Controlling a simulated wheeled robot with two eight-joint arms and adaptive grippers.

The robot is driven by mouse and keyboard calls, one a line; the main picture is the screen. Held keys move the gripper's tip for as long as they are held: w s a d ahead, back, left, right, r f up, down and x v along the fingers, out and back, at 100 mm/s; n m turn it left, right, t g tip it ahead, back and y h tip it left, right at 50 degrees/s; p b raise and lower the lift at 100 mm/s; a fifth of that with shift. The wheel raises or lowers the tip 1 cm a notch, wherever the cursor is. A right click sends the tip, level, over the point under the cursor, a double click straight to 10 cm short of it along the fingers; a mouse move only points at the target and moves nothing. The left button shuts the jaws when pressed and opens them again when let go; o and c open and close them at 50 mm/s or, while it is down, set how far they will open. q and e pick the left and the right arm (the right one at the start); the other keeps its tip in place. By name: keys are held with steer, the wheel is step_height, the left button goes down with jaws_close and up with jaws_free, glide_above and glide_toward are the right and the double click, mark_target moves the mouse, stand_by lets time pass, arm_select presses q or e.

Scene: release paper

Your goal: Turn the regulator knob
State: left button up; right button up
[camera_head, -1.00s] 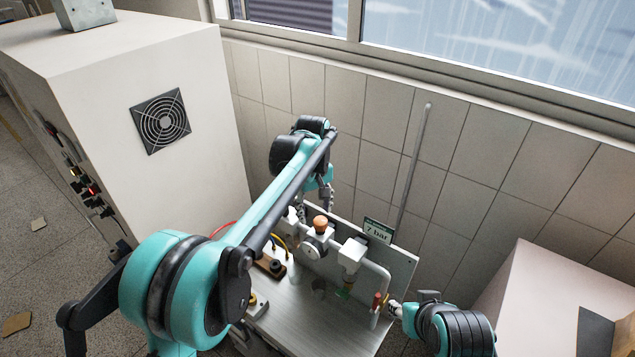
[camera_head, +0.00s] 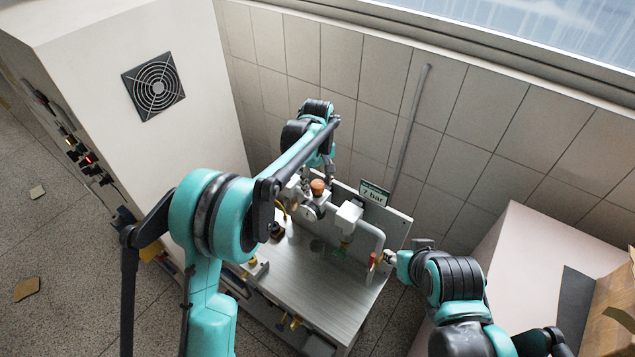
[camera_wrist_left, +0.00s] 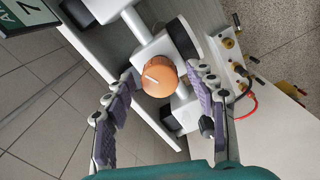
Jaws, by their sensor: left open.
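The regulator knob (camera_head: 318,187) is a round orange cap on the grey-white pipework; in the left wrist view the orange knob (camera_wrist_left: 159,76) shows a short white mark on its face. A round gauge (camera_head: 311,211) sits just below it in the head view. My left gripper (camera_head: 329,172) is above and beside the knob, its arm reaching over from the left. In the left wrist view its purple-padded fingers (camera_wrist_left: 164,78) are open, one on each side of the knob. Contact cannot be told. My right gripper (camera_head: 388,257) is at the red valve handle (camera_head: 371,260); its jaws are too small to read.
A "7 bar" sign (camera_head: 374,194) stands on the back panel behind the pipes. The metal bench (camera_head: 330,290) is mostly bare in front. A white cabinet (camera_head: 205,110) stands left, a pale box (camera_head: 520,250) right, and a tiled wall (camera_head: 450,130) behind.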

arm_select(q)
steer(key=c, duration=1.2)
steer(key=shift+o, duration=0.2)
steer(key=shift+f+m+b, duration=0.1)
steer(key=shift+m+b, duration=0.55)
steer(key=shift+m, duration=0.45)
steer(key=m+b, duration=0.1)
steer(key=m, duration=0.2)
steer(key=shift+m, duration=0.3)
steer(key=m+b, duration=0.1)
steer(key=m, duration=0.2)
steer(key=shift+m+b, duration=0.6)
steer(key=shift+m, duration=1.5)
